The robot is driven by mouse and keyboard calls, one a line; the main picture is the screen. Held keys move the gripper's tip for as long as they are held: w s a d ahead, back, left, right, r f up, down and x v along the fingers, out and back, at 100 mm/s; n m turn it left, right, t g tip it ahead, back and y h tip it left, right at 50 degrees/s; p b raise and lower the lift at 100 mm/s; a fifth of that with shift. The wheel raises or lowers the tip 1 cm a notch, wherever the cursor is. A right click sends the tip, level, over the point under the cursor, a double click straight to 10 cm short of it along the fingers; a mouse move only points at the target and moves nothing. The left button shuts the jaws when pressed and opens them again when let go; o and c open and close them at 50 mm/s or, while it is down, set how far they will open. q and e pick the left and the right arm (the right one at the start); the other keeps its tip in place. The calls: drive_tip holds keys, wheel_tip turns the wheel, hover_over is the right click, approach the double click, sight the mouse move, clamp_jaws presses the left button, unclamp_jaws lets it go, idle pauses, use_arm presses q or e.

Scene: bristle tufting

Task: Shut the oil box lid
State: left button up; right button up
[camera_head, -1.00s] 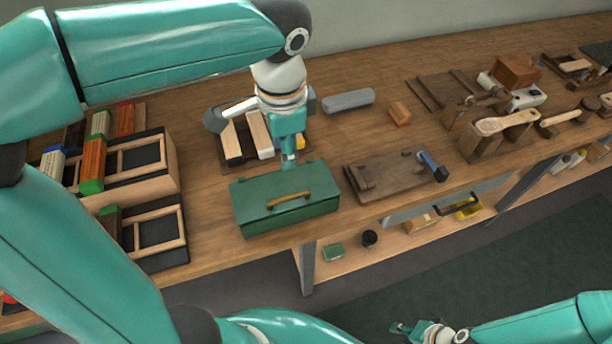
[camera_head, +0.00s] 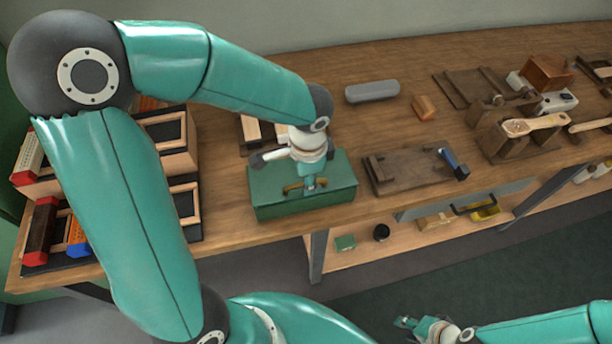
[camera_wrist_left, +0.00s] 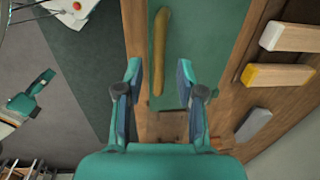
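The green oil box (camera_head: 335,195) stands on the bench near its front edge. Its lid lies flat on top and looks shut, with a brass handle (camera_head: 292,187) on it. My left gripper (camera_head: 311,184) is over the lid beside the handle and hides part of the box. In the left wrist view the gripper (camera_wrist_left: 160,70) is open, with the handle (camera_wrist_left: 158,50) showing between its fingers and the green lid (camera_wrist_left: 205,50) beyond. I cannot tell whether it touches the lid. My right gripper (camera_head: 408,330) is open and empty, low at the front over the floor.
A brown wooden board (camera_head: 400,172) lies right of the box, with a blue-handled tool (camera_head: 453,163) on it. Behind are a grey block (camera_head: 372,92) and a small wooden block (camera_head: 424,108). Trays with coloured blocks stand at the left. Wooden fixtures (camera_head: 510,135) stand at the right.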

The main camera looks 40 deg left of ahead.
use_arm(q)
drive_tip(key=shift+f, duration=0.25)
clamp_jaws()
